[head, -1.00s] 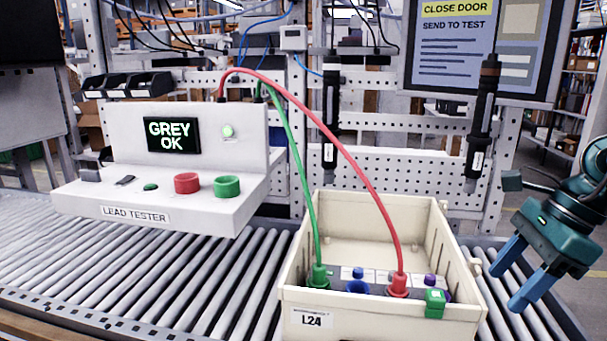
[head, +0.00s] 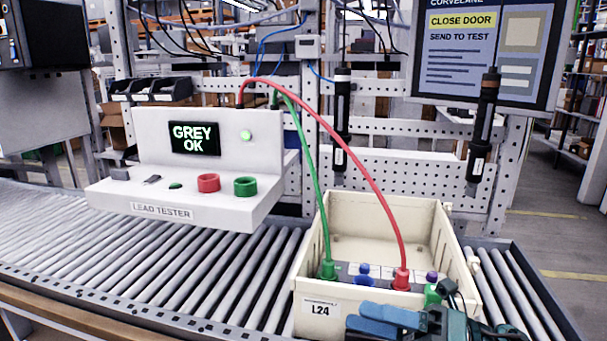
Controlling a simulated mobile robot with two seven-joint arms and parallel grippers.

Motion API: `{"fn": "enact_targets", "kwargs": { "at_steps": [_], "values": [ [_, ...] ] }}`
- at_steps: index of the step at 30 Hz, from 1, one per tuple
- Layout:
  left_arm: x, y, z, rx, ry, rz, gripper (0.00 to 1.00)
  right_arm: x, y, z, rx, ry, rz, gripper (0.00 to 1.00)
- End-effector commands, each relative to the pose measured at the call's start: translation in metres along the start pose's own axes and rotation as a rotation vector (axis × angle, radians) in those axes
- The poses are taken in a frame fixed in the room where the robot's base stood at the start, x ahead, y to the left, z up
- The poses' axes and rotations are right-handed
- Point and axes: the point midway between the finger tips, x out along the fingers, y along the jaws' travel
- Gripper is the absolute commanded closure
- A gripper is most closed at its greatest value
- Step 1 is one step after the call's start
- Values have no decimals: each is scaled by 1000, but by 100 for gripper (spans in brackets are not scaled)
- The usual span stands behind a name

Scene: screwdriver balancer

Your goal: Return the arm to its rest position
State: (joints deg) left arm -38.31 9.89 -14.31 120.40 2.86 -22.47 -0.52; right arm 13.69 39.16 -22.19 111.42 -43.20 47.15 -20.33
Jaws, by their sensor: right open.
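My right gripper (head: 366,318), with blue fingers and a teal body, is at the bottom edge of the head view. It is open and nothing shows between its fingers. It overlaps the lower right front of the cream box (head: 446,240) labelled L24; I cannot tell whether it touches the box. The fingers point left. Most of the right arm is out of frame. My left gripper is not in view.
In the box, a green plug (head: 327,270) and a red plug (head: 401,280) have leads running to the lead tester (head: 212,130), which reads "GREY OK". Two screwdrivers (head: 341,120) (head: 484,130) hang behind. Conveyor rollers (head: 200,265) left of the box are clear.

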Motion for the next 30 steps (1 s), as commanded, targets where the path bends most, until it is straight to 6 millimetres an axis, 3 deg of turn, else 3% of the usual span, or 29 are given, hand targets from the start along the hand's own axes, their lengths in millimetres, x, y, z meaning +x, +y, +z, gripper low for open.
{"fn": "enact_targets", "kwargs": {
  "at_steps": [4,7,12,15,18,21,30],
  "values": [
    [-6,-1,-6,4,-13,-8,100,-14,-35,3,527,-473,79,44],
    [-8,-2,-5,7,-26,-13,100,-42,-78,-15,894,-787,85,44],
    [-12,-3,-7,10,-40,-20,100,-95,-146,-100,1471,-1260,33,44],
    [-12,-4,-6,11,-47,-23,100,-113,-164,-150,1696,-1441,-4,44],
    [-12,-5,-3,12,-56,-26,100,-123,-172,-188,1844,-1558,-37,44],
    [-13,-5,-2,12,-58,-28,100,-127,-175,-209,1921,-1617,-55,44],
    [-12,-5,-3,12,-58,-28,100,-128,-175,-214,1939,-1631,-59,44]
  ]
}}
